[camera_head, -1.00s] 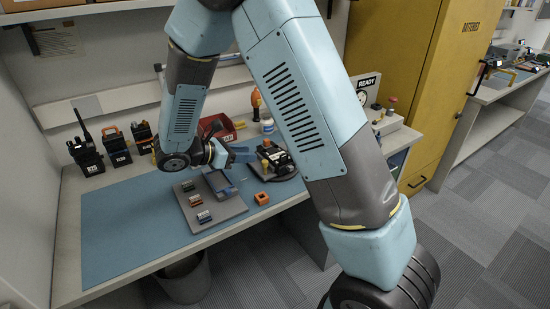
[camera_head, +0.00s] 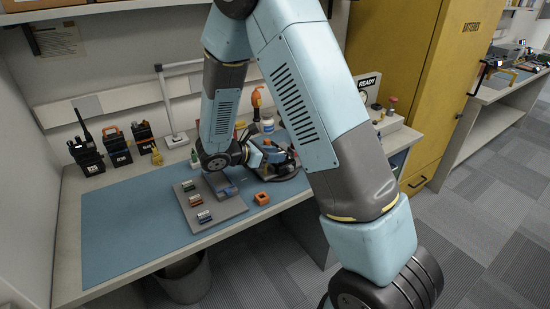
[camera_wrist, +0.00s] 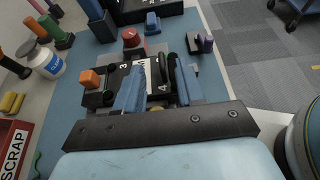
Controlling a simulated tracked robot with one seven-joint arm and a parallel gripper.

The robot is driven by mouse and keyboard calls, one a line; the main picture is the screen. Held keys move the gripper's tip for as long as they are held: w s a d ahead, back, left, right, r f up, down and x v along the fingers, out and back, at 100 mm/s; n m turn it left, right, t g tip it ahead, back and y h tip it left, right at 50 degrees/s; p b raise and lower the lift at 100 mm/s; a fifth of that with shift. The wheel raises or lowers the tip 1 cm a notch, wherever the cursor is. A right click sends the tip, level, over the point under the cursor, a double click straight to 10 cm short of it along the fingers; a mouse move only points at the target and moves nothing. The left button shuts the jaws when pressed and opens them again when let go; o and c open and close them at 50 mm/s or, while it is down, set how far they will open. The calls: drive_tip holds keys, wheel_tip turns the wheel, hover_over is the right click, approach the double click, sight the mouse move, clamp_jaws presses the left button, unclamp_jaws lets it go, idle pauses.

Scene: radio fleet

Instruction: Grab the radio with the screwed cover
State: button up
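Three dark radios stand upright at the back left of the bench in the head view: one with a long antenna (camera_head: 88,158), one with an orange top (camera_head: 117,150) and one beside it (camera_head: 144,140). I cannot tell which has a screwed cover. My gripper (camera_head: 266,155) is well to their right, over a dark device (camera_head: 285,163). In the wrist view my gripper's two blue fingers (camera_wrist: 160,68) stand apart above that black device (camera_wrist: 115,76), which carries a white label and the numbers 3 and 4. I cannot tell whether they touch it.
A grey tray (camera_head: 228,209) with small coloured parts lies on the blue mat (camera_head: 125,230), with an orange block (camera_head: 262,198) beside it. A white bottle (camera_wrist: 45,62) and a red SCRAP bin (camera_wrist: 14,150) show in the wrist view. The mat's left part is clear.

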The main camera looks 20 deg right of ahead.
drive_tip(key=shift+x, duration=1.55)
clamp_jaws()
